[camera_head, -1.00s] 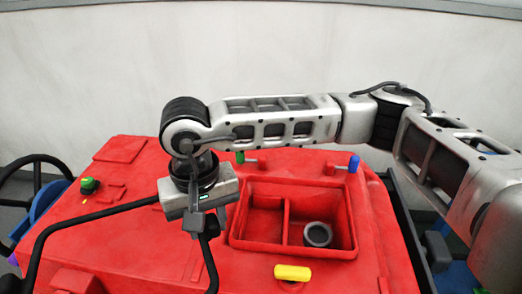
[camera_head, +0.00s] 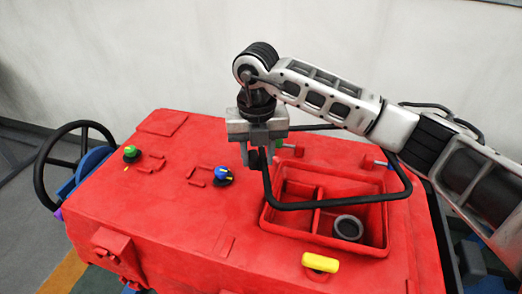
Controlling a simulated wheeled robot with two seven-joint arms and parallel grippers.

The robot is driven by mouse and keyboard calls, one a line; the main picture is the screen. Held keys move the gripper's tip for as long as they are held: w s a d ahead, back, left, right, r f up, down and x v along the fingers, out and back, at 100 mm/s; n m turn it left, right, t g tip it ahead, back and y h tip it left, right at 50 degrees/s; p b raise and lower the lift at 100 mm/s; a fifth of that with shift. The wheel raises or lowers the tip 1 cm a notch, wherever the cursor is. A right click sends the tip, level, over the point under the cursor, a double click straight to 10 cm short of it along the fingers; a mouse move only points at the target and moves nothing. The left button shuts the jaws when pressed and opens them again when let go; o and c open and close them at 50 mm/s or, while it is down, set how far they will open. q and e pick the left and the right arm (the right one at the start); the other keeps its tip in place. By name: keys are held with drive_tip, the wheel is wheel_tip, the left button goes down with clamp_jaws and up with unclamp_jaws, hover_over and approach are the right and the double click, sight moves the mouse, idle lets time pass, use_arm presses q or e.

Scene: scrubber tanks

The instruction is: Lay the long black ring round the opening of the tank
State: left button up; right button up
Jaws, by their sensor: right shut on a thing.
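My right gripper (camera_head: 257,158) is shut on the left side of the long black ring (camera_head: 335,205). The ring is a thin rounded rectangle and reaches right from the jaws. It appears to be held above the red tank's opening (camera_head: 322,242), shifted toward the back. Its front bar crosses in front of the opening's middle, and the opening's front edge lies outside it. Part of its back side is hidden behind my arm. The opening has a divider and a grey round port (camera_head: 348,228) inside. My left gripper is not in view.
A yellow handle (camera_head: 320,262) lies in front of the opening. A blue knob (camera_head: 222,174) and green knob (camera_head: 131,153) sit on the red top (camera_head: 150,220). A black steering wheel (camera_head: 60,165) is at left.

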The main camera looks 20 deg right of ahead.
sight(261, 159)
drive_tip(key=m, duration=0.3)
drive_tip(key=shift+w+d+f+m, duration=0.15)
drive_tip(key=shift+w+d+m, duration=0.15)
drive_tip(key=shift+d, duration=0.1)
drive_tip(key=shift+d+f+m, duration=0.1)
drive_tip(key=shift+f+m, duration=0.1)
drive_tip(key=shift+m, duration=0.3)
drive_tip(key=shift+f+b, duration=0.8)
drive_tip(key=shift+f, duration=0.1)
drive_tip(key=shift+f+b, duration=0.6)
drive_tip(key=shift+f, duration=0.25)
drive_tip(key=shift+f+b, duration=0.4)
drive_tip(key=shift+f, duration=0.2)
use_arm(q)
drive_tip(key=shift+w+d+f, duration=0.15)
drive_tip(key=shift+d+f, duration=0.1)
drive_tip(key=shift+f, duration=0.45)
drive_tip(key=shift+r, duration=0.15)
